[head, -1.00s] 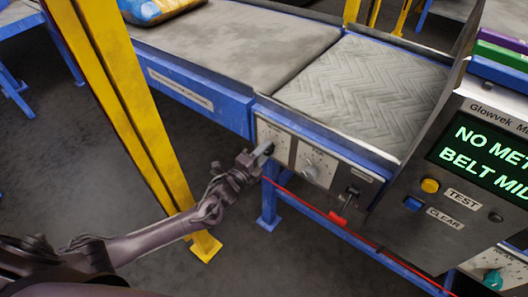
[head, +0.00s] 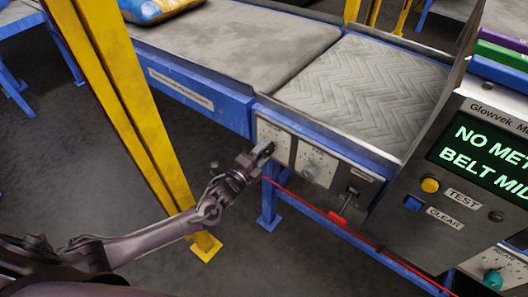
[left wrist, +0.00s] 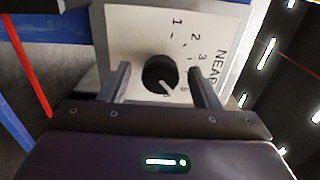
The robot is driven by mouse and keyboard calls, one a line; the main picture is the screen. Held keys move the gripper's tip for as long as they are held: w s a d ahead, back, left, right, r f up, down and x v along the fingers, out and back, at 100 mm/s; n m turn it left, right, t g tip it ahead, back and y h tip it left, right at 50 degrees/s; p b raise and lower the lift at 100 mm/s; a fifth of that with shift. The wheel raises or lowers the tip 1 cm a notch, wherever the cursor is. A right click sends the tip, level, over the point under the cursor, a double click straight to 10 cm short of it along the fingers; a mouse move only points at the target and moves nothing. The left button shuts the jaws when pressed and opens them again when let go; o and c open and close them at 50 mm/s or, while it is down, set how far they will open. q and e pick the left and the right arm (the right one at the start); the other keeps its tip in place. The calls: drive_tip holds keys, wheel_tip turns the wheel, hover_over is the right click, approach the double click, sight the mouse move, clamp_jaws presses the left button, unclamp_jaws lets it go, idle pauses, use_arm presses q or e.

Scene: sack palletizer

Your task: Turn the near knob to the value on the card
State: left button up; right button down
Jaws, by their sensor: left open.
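The near knob (left wrist: 160,72) is a round dark knob with a pale pointer line, on a white plate (left wrist: 140,25) marked NEAR with numbers around it. Its pointer slants toward the lower right, close to the mark that looks like 5. My left gripper (left wrist: 158,75) is open, with one finger on each side of the knob; I cannot tell whether they touch it. In the head view my left gripper (head: 263,149) is at the left dial plate (head: 277,133) and hides the knob. I cannot make out a value card. My right gripper is not in view.
A second dial plate with a pale knob (head: 312,171) and a red-handled switch (head: 338,217) are to the right. A control box (head: 450,200) with a green-text screen stands at right. A yellow post (head: 130,110) rises beside my left arm. The belt (head: 365,85) is above.

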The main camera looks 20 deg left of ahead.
use_arm(q)
drive_tip(key=v, duration=0.7)
drive_tip(key=shift+s, duration=0.2)
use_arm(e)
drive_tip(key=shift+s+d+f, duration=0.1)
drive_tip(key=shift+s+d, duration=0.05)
